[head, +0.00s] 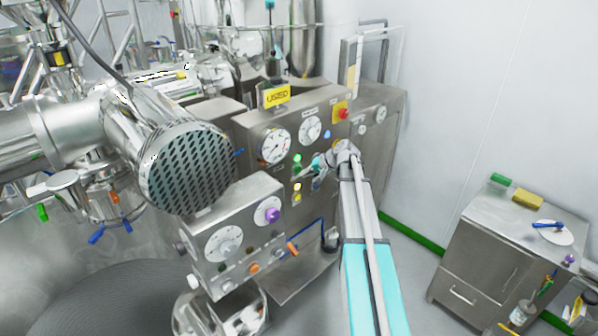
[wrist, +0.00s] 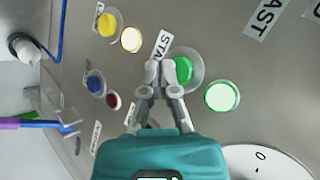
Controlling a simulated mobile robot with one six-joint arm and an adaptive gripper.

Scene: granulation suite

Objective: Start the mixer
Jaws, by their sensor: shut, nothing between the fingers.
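My gripper (wrist: 160,72) is shut and empty, with its fingertips at the edge of a green button (wrist: 184,70) in the wrist view. The fingers cover part of the button and of its label, which reads "STA". I cannot tell whether the tips touch the button. A green lamp (wrist: 221,97) beside it glows brightly. In the head view my gripper (head: 318,163) is at the front of the steel control panel (head: 255,135), just right of the lit green lamp (head: 297,158); the arm hides part of the panel.
Near the green button are a yellow button (wrist: 107,24), a lit pale lamp (wrist: 131,39), a blue button (wrist: 95,83) and a dark red lamp (wrist: 113,100). A red emergency knob (head: 343,114) sits higher on the panel. A steel cabinet (head: 480,258) stands right; floor between is clear.

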